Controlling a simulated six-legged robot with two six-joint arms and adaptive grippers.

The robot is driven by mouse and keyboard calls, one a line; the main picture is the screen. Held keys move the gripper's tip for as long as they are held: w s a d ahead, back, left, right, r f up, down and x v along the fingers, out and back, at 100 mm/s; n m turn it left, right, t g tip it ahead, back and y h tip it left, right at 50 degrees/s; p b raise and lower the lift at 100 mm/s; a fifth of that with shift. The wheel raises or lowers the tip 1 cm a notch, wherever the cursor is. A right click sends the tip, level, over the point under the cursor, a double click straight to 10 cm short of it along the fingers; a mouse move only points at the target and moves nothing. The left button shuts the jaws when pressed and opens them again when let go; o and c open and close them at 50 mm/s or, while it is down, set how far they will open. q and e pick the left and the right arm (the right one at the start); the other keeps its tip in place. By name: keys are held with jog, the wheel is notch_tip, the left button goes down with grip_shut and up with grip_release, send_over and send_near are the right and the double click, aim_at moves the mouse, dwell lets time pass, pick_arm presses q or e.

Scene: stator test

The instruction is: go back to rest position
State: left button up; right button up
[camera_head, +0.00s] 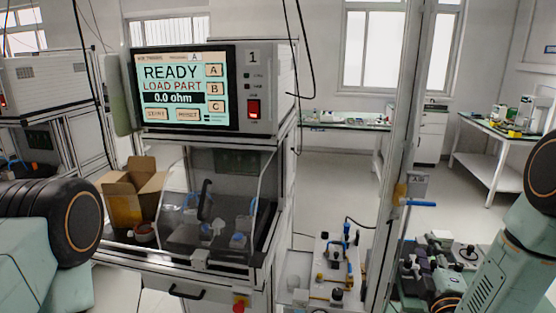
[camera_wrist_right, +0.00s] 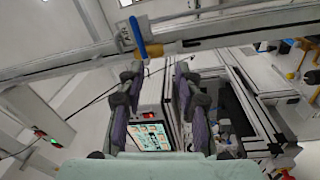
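My right gripper (camera_wrist_right: 159,72) shows in the right wrist view with its two dark fingers apart and nothing between them. In the head view my right arm comes in at the lower right, and its gripper is hard to separate from the dark parts there. My left arm shows only as links at the left edge; its gripper is out of view. The tester (camera_head: 272,75) has a lit screen (camera_head: 180,91) reading READY, LOAD PART and 0.0 ohm. The screen also shows in the right wrist view (camera_wrist_right: 150,137).
A metal post (camera_head: 402,120) with a blue handle (camera_head: 420,203) stands near my right arm; the handle also shows in the wrist view (camera_wrist_right: 138,38). A clear-covered test bay (camera_head: 215,222), an open cardboard box (camera_head: 130,190) and a fixture (camera_head: 335,270) stand ahead. Floor is clear behind.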

jog(key=s+a+f+m+g+y+b, duration=0.1)
jog(key=s+a+f+m+g+b, duration=0.15)
jog(key=s+f, duration=0.4)
jog(key=s+a+f+m+g+y+b, duration=0.1)
jog(key=s+a+f+m+g, duration=0.25)
jog(key=f, duration=0.55)
jog(key=s+a+f+m+g+y+b, duration=0.15)
jog(key=s+f+m+g, duration=0.25)
jog(key=f, duration=0.4)
jog(key=s+a+f+m+g+b, duration=0.1)
jog(key=s+a+f+g+b, duration=0.1)
jog(key=s+f+g+b, duration=0.2)
jog(key=s+a+f+m+g+b, duration=0.2)
jog(key=s+f+b, duration=0.8)
jog(key=s+f, duration=0.5)
jog(key=s+a+g, duration=0.1)
jog(key=s+g, duration=0.1)
jog(key=s, duration=0.3)
jog(key=shift+s+a+f+g+y, duration=0.15)
jog(key=shift+a+f+g+y, duration=0.15)
jog(key=shift+a+y, duration=0.05)
